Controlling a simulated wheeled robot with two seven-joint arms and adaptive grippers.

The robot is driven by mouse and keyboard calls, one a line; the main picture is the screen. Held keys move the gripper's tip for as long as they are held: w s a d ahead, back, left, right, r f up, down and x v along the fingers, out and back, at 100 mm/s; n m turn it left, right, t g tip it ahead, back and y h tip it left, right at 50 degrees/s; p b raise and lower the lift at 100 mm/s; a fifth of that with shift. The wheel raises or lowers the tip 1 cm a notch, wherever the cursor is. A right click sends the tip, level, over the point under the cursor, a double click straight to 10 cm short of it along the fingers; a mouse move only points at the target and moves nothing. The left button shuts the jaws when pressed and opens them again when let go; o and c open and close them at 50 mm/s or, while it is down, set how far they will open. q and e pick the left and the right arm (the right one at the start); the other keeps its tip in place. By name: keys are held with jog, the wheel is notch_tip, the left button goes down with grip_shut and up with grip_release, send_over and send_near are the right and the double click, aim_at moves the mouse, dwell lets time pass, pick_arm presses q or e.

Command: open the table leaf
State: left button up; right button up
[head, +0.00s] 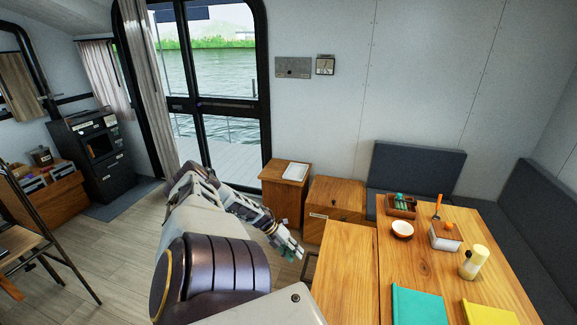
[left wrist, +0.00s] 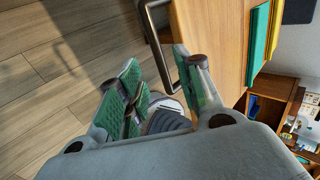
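The wooden table (head: 455,270) stands at the right, with a narrower wooden leaf panel (head: 345,262) along its left side, split from it by a straight seam. A dark metal loop handle (head: 308,266) sits at the panel's left edge; it also shows large in the left wrist view (left wrist: 150,30). My left gripper (head: 294,251) is just beyond and left of this handle. In the left wrist view its green-padded fingers (left wrist: 157,72) are apart, with the handle's bar between them; I cannot tell whether they touch it. My right gripper is not in view.
On the table are a teal book (head: 417,305), a yellow book (head: 489,314), a bowl (head: 402,229), a white box (head: 445,237), a yellow bottle (head: 474,262) and a small tray (head: 401,206). Wooden cabinets (head: 335,207) stand behind my left gripper.

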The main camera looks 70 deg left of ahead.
pick_arm(q)
jog(key=shift+v, duration=1.25)
jog(key=shift+s+a+r, duration=0.1)
jog(key=shift+s, duration=0.1)
jog(key=shift+a+r, duration=0.1)
jog(key=shift+r, duration=0.25)
dwell(0.4)
